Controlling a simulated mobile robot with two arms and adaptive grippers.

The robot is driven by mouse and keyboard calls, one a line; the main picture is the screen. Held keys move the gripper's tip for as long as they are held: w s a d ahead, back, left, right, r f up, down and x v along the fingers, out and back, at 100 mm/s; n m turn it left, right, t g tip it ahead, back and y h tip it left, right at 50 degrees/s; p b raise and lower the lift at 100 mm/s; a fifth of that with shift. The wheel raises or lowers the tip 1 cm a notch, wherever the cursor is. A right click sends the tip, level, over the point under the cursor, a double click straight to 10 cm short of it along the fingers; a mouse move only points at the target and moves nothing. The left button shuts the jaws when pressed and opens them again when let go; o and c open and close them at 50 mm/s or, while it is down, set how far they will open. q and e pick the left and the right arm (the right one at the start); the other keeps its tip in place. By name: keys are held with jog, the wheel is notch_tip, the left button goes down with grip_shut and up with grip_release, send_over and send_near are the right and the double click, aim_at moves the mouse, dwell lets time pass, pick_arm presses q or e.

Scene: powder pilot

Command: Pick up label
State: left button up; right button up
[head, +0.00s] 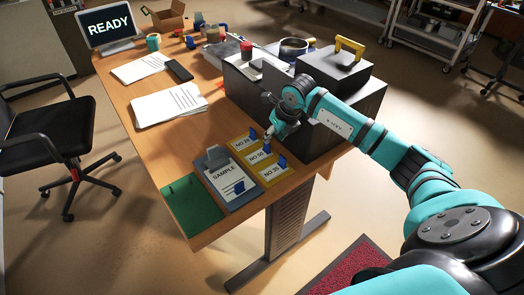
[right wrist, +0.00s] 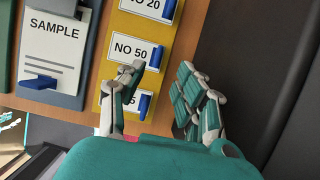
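A yellow rack holds white labels with blue tabs: NO 20 (head: 243,141) at the back, NO 50 (head: 258,156) in the middle and NO 35 (head: 271,173) at the front. In the right wrist view NO 50 (right wrist: 131,48) is clear, NO 20 (right wrist: 148,5) is cut off at the top, and NO 35 is mostly behind a finger. My right gripper (right wrist: 162,72) is open and empty, its fingers apart. In the head view the right gripper (head: 270,143) hangs over the right side of the rack near NO 50. My left gripper is out of view.
A SAMPLE board (head: 225,178) stands left of the rack, with a green mat (head: 191,204) beside it. A dark grey machine (head: 335,105) with a yellow handle rises behind the rack. Papers (head: 168,104) lie further back. The table's front edge is close.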

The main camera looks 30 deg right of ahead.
aim_at(267, 151)
jog(key=x, duration=0.3)
jog(key=p+x, duration=0.1)
jog(key=x, duration=0.2)
jog(key=shift+w+a+f, duration=0.25)
jog(key=shift+w, duration=0.1)
grip_shut()
